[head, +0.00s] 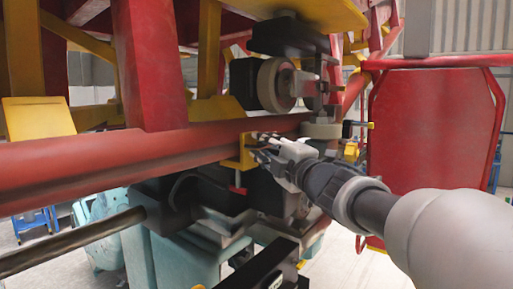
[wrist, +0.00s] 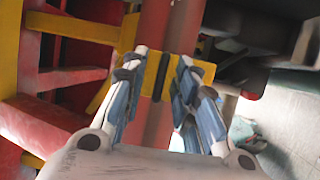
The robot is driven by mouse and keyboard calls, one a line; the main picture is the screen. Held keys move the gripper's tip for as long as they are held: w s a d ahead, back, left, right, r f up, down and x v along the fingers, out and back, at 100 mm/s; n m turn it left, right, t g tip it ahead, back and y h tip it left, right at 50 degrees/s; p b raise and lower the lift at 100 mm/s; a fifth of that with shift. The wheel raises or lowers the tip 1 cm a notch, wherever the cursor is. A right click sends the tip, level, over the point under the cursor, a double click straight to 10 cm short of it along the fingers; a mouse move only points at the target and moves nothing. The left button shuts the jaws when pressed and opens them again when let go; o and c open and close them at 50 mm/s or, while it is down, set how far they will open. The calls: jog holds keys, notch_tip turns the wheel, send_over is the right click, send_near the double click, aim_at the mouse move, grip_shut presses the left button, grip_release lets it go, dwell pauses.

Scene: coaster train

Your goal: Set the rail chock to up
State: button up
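A yellow bracket, which looks like the rail chock (head: 236,163), sits against the red rail (head: 130,153) in the head view. A red-tipped part hangs just below it. In the wrist view the yellow plate of the chock (wrist: 203,70) crosses the red rail, with an upright black bar (wrist: 162,76) in front of it. My gripper (head: 259,148) is at the chock's right side in the head view. In the wrist view its two fingers (wrist: 160,72) stand apart on either side of the black bar. I cannot tell whether they touch it. The chock is partly hidden by the fingers.
A red panel (head: 432,140) stands at the right. A dark bar (head: 75,243) and teal machinery (head: 185,262) lie below the rail.

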jog(key=v, duration=1.2)
jog(key=s+d+f+m+g+h+b, duration=0.1)
jog(key=s+d+f+m+h+b, duration=0.35)
jog(key=f, duration=0.55)
jog(key=s+d+f+m+g+h+b, duration=0.1)
jog(key=d+f+m+g+h+b, duration=0.15)
jog(key=f+m+b, duration=0.6)
jog(key=s+d+f+m+g+h+b, duration=0.1)
jog(key=s+d+f+m+h+b, duration=0.25)
jog(key=f, duration=0.85)
jog(key=s+a+f+m+g+b, duration=0.2)
jog(key=s+f, duration=0.4)
jog(key=f, duration=0.3)
jog(key=s+a+f+m+g+y+b, duration=0.1)
jog(key=s+a+f+m+g+b, duration=0.1)
jog(key=s+f+b, duration=0.3)
jog(key=s+a+f+m+g+b, duration=0.2)
jog(key=s+f, duration=0.7)
jog(key=f, duration=0.5)
jog(key=shift+a+g+b, duration=0.45)
jog(key=shift+g+b, duration=0.75)
jog(key=shift+g, duration=0.05)
